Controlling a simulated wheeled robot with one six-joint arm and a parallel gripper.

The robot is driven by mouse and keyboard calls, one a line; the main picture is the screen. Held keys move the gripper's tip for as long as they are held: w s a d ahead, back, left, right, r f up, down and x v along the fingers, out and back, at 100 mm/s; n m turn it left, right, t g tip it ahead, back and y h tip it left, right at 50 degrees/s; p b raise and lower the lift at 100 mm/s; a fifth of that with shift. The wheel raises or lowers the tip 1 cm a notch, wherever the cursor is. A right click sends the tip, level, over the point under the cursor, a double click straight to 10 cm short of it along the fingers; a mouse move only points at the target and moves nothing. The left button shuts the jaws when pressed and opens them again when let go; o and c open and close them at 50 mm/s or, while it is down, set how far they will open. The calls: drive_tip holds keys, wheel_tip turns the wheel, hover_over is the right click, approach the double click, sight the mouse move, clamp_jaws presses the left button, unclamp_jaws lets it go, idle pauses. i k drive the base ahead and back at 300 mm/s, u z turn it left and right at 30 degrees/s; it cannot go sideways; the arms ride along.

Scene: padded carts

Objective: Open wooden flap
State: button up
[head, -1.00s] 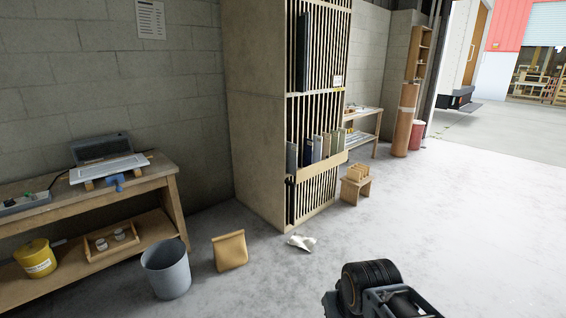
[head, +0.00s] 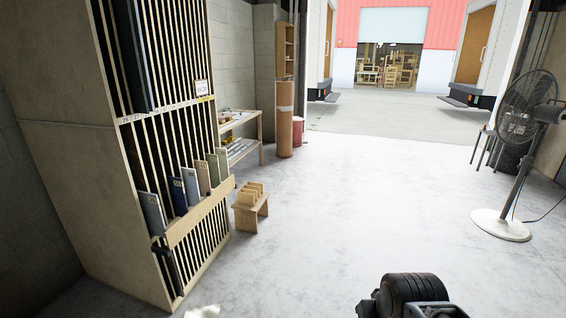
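A light wooden board (head: 200,212) runs across the front of the tall slatted rack (head: 62,170) at the left, below a row of upright binders or panels (head: 192,186). It is the only flap-like wooden piece I can make out, and I cannot tell whether it is hinged. A dark part of my own arm shows at the bottom right, well apart from the rack. My gripper's fingers are not visible.
A small wooden stool (head: 244,219) holding wooden pieces stands by the rack's right side. A white crumpled thing (head: 203,312) lies on the floor at the bottom edge. A standing fan (head: 519,120) is at the right. The middle floor is clear toward the open doorway.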

sight(186, 225)
drive_tip(key=z, duration=0.1)
drive_tip(key=i, duration=2.05)
drive_tip(key=u, duration=0.7)
drive_tip(key=i, duration=1)
drive_tip(key=u, duration=1.55)
drive_tip(key=i, duration=0.75)
drive_tip(key=u, duration=0.6)
